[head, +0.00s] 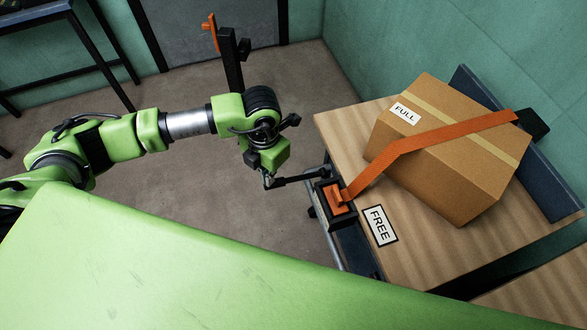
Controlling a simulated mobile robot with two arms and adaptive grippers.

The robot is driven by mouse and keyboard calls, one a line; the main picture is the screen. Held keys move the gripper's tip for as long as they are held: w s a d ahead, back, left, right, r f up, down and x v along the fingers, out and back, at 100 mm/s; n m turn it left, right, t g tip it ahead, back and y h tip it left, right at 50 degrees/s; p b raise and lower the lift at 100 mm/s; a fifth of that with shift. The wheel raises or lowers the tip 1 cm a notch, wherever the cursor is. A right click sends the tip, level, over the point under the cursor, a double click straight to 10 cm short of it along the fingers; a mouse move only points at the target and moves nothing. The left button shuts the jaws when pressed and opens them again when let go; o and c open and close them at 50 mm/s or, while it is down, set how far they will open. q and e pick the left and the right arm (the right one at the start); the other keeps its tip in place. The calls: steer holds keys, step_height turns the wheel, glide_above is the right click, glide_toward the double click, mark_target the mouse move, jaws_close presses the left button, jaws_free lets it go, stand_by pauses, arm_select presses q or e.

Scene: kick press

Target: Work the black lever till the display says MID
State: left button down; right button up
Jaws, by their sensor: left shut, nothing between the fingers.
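The black lever (300,177) is a thin bar that sticks out to the left from a black and orange strap tightener (338,199) at the table's left edge. An orange strap (420,143) runs from the tightener over a cardboard box (445,165). A white plate on the table reads FREE (380,226); a white label on the box reads FULL (405,113). No word MID shows. My left gripper (267,179) is shut and empty at the lever's outer end. I cannot tell whether it touches the lever. My right gripper is not in view.
The wooden table (340,125) has a dark upright board (535,150) behind the box. A black post with an orange part (231,60) stands behind my left arm. A dark table (60,50) is at the upper left. The floor left of the wooden table is clear.

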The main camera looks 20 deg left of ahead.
arm_select(q)
steer(key=shift+f, duration=0.15)
steer(key=shift+s+a+f+b, duration=0.1)
steer(key=shift+a+f+b, duration=0.05)
steer(key=shift+f+b, duration=0.85)
steer(key=shift+f+b, duration=0.95)
steer(key=shift+f, duration=0.2)
steer(key=shift+f+b, duration=0.5)
steer(key=shift+b, duration=0.1)
steer(key=shift+r+p, duration=0.4)
steer(key=shift+r, duration=0.25)
